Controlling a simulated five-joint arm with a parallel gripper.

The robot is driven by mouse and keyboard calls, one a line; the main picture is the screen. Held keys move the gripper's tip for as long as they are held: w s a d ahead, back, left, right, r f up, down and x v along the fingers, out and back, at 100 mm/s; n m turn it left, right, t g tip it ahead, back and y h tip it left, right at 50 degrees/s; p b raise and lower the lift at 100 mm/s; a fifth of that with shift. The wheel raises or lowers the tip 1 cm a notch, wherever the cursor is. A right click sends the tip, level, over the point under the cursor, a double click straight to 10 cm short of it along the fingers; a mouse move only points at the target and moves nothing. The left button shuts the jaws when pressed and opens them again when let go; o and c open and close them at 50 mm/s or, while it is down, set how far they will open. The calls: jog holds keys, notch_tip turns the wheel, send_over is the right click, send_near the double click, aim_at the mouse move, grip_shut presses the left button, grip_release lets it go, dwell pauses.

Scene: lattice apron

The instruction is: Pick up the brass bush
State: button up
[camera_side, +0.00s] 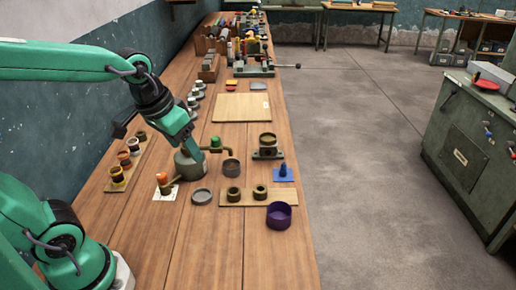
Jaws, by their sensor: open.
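Two dark brass-brown rings stand upright on a light wooden board (246,203) in the middle of the bench, a left ring (233,195) and a right ring (260,192). A brass-coloured cylinder (267,141) also sits in a dark green fixture (267,154) behind them. I cannot tell which of these is the brass bush. My gripper (197,157) is open, pointing down by a grey round pot (190,166), to the left of and behind the board. Its fingers are small and partly lost against the pot, and I see nothing held.
A purple bowl (279,215) stands near the bench's right edge. A blue block (283,174), a grey disc (202,196), a dark cup (231,167) and an orange-topped piece (163,182) surround the board. Several jars line the left. The front of the bench is clear.

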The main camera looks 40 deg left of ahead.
jog(key=w+f+g, duration=0.2)
jog(key=w+f, duration=0.4)
jog(key=w, duration=0.1)
jog(key=n+g, duration=0.1)
jog(key=g, duration=0.1)
send_near(234, 190)
jog(key=shift+s+d+f, duration=0.35)
jog(key=shift+s+d, duration=0.2)
jog(key=shift+s, duration=0.1)
jog(key=shift+f, duration=0.1)
jog(key=shift+f, duration=1.2)
jog(key=shift+f, duration=0.1)
jog(key=shift+w+f, duration=0.2)
jog(key=shift+f, duration=2.25)
